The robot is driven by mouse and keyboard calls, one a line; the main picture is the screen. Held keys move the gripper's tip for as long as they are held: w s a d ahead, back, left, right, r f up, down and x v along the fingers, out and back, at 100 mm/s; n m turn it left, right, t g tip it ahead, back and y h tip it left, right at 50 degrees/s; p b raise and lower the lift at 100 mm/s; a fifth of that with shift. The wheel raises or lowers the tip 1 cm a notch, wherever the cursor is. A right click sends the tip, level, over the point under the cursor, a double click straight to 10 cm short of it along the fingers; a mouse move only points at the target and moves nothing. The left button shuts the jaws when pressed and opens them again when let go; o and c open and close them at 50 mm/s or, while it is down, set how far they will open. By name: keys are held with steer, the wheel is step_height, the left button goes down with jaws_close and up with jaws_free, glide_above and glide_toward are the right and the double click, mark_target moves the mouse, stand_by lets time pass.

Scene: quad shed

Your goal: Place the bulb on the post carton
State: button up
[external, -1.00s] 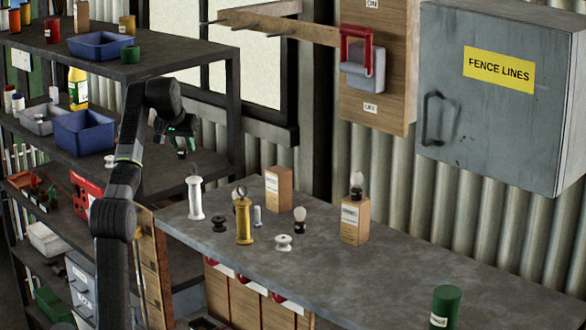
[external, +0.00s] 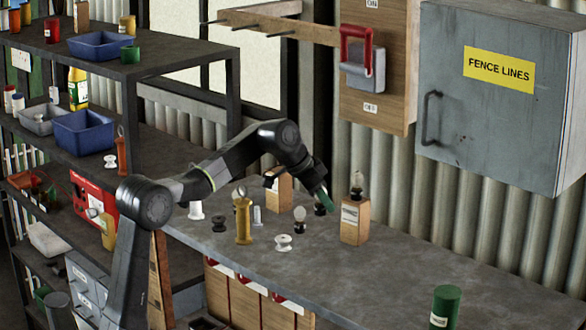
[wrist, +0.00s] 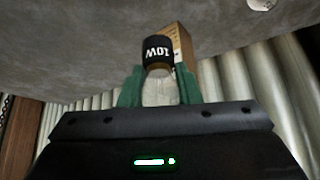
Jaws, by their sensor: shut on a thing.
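My gripper (external: 325,200) is over the bench, just left of the right-hand wooden carton (external: 354,222). In the wrist view its green fingers (wrist: 160,88) are shut on the glass of a bulb (wrist: 158,54) with a black base marked 10W. The base points away from the gripper. In the external view only the dark base (external: 320,209) shows clearly. A bulb (external: 357,184) stands on the right-hand carton. Another carton (external: 283,188) stands further left, partly behind my arm. I cannot tell which is the post carton. One carton (wrist: 182,42) shows behind the held bulb.
Another bulb (external: 300,216), a yellow insulator (external: 243,222), a white spool (external: 283,242) and a small grey piece (external: 257,215) stand on the bench (external: 390,265). A green canister (external: 445,306) stands at its front right. The bench between carton and canister is clear.

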steer(key=s+d+f, duration=0.1)
steer(key=s, duration=0.1)
glide_above(336, 252)
steer(key=a, duration=0.2)
steer(key=shift+m, duration=0.3)
steer(key=f, duration=0.4)
steer(key=shift+s+a+f, duration=0.1)
steer(key=shift+s+a, duration=0.1)
steer(key=shift+s, duration=0.2)
steer(key=shift+f, duration=2.5)
steer(key=shift+f, duration=0.1)
steer(key=o, duration=1)
steer(key=shift+a+r, duration=0.1)
steer(key=shift+r, duration=0.15)
steer(key=b+v, duration=0.1)
steer(key=v, duration=1)
steer(key=shift+w+a+r, duration=0.1)
steer(key=shift+a+r, duration=0.15)
